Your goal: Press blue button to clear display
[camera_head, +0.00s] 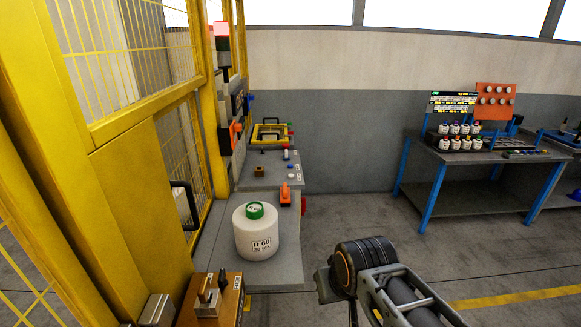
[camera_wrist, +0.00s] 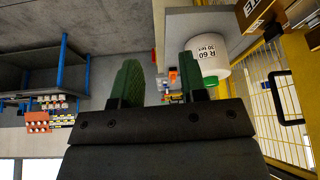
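A grey console (camera_head: 262,187) stands by the yellow frame, with a row of small buttons on its right side. A small blue button (camera_head: 290,166) seems to be among them, close to a red one and pale ones. Another blue knob-like part (camera_head: 250,99) sticks out of the upright machine panel (camera_head: 237,105); its screen faces are edge-on and unreadable. My gripper (camera_wrist: 160,62) shows in the wrist view with its two green fingers spread and nothing between them. It is apart from the console, which appears small beyond the fingers. The head view does not show the fingers clearly.
A white tub (camera_head: 257,240) with a green cap stands on the near ledge. A wooden box (camera_head: 212,300) is nearer. Yellow fencing (camera_head: 120,150) bounds the left. A blue-legged workbench (camera_head: 484,157) with bobbins and a screen stands at the right. Open floor (camera_head: 350,212) lies between.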

